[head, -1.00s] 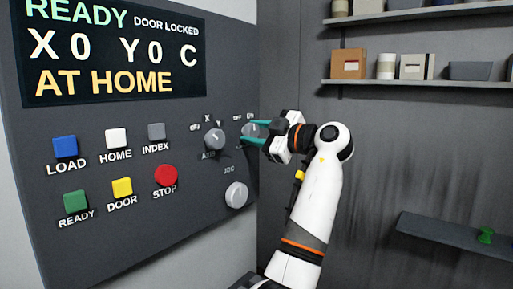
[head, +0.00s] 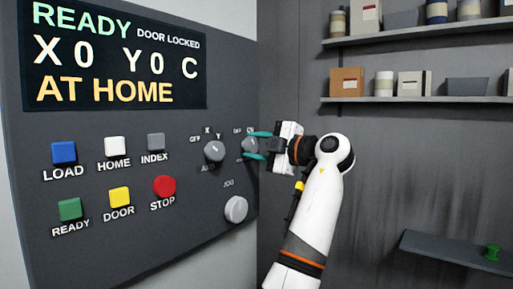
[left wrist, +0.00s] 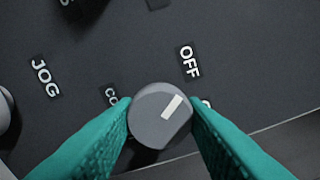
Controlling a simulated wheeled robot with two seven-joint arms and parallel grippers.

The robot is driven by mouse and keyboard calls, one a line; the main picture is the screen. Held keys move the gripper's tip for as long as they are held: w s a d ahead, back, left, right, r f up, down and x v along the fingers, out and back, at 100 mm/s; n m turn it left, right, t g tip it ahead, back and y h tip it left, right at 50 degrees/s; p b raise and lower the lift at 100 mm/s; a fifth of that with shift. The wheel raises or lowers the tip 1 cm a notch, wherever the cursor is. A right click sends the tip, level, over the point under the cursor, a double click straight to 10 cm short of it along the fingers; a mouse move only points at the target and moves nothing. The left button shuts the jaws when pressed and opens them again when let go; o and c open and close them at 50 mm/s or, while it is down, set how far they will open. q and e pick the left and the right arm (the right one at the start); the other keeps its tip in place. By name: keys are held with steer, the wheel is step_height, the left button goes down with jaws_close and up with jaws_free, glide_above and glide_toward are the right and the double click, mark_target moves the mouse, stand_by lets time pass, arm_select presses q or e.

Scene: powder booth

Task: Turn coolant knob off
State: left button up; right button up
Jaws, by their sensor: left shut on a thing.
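The coolant knob (head: 250,145) is a round grey knob at the right edge of the dark control panel (head: 120,225). It shows large in the left wrist view (left wrist: 150,122), its white mark pointing up and right, between the OFF label (left wrist: 188,60) and a partly hidden label starting with O, nearer OFF. My left gripper (head: 256,145) has its teal fingers closed on opposite sides of the knob. A "CO..." label (left wrist: 110,96) is partly covered by the left finger. My right gripper is in neither view.
The axis knob (head: 214,151) is left of the gripper and the jog knob (head: 236,209) is below. Coloured buttons, including a red stop button (head: 164,186), fill the panel's left. The display (head: 115,55) reads READY, DOOR LOCKED, AT HOME. Shelves (head: 420,99) hang at right.

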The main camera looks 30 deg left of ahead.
arm_select(q)
steer(key=o, duration=1)
steer(key=d, duration=0.4)
steer(key=d+b, duration=0.1)
steer(key=d, duration=0.3)
steer(key=s+d+b, duration=0.1)
steer(key=d, duration=0.3)
steer(key=shift+f, duration=0.1)
